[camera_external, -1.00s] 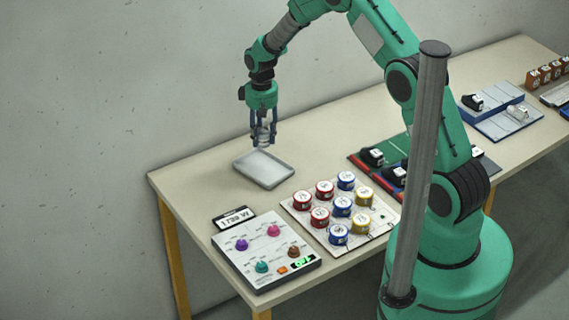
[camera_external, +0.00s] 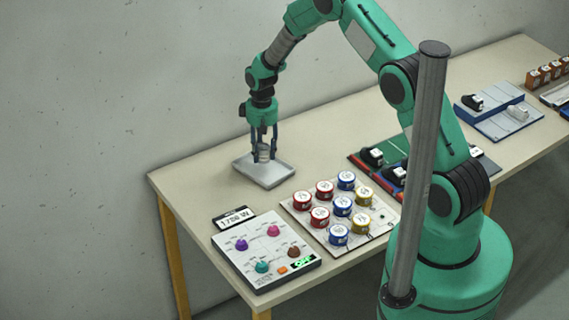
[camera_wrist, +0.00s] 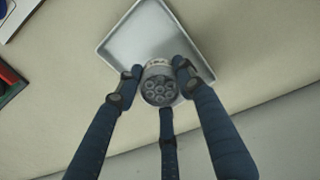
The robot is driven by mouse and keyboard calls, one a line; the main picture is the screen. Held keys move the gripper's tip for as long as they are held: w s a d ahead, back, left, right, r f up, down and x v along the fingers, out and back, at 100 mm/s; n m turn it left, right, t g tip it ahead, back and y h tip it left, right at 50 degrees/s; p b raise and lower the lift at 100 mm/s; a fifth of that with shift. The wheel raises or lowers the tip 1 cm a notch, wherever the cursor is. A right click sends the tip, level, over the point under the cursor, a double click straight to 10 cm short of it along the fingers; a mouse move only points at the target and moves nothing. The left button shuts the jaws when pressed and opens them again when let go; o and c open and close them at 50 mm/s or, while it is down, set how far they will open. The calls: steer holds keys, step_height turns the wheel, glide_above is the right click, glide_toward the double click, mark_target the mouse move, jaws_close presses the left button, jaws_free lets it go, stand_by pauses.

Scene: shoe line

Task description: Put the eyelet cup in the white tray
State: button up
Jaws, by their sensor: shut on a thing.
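The eyelet cup (camera_wrist: 160,88) is a small grey round cup with ring-shaped eyelets visible in its top. My gripper (camera_external: 263,149) has its fingers closed around it; the fingers (camera_wrist: 158,82) also show on the cup's sides in the wrist view. The white tray (camera_external: 280,178) is a shallow, pale rectangular tray at the left part of the table. In the wrist view the tray (camera_wrist: 140,38) lies behind and below the cup. The cup (camera_external: 263,155) is upright, low over the tray's back part. I cannot tell whether it touches the tray floor.
The table (camera_external: 200,167) around the tray is mostly clear.

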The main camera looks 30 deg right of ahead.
mark_target(263, 160)
steer(key=shift+f, duration=1.85)
steer(key=shift+f, duration=0.15)
steer(key=o, duration=1.3)
steer(key=shift+c, duration=0.2)
step_height(263, 160, up, 12)
steer(key=shift+r, duration=0.15)
